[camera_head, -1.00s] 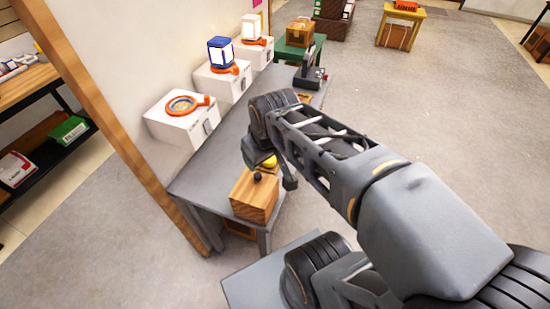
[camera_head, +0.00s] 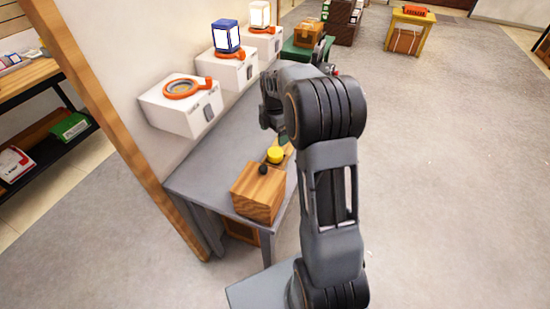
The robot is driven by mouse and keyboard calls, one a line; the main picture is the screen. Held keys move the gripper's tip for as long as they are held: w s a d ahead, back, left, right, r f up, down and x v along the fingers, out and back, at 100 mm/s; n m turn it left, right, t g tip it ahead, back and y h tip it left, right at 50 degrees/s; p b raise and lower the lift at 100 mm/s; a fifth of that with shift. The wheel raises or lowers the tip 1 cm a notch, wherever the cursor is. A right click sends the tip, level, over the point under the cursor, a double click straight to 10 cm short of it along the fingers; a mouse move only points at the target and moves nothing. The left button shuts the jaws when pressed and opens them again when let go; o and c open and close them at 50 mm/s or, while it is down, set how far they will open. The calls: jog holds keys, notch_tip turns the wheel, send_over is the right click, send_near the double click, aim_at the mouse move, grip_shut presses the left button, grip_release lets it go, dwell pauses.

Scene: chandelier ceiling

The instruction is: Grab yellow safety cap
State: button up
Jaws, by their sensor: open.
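The yellow safety cap (camera_head: 275,155) is a small round yellow piece on the grey table, just behind a wooden box (camera_head: 259,192) with a dark knob on top. Something tan and flat shows beside the cap. My gripper (camera_head: 268,117) is raised above the table, up and slightly left of the cap and apart from it. It is open and small in view, partly hidden by my own arm. I see nothing held in it.
The grey table (camera_head: 215,172) runs along the wall. White boxes line the wall, one with an orange ring (camera_head: 187,88), one under a blue lantern (camera_head: 226,37), one under a white lantern (camera_head: 260,15). The floor at right is clear.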

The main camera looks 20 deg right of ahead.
aim_at(274, 153)
notch_tip(274, 153, down, 11)
dwell(0.7)
jog(key=c, duration=1)
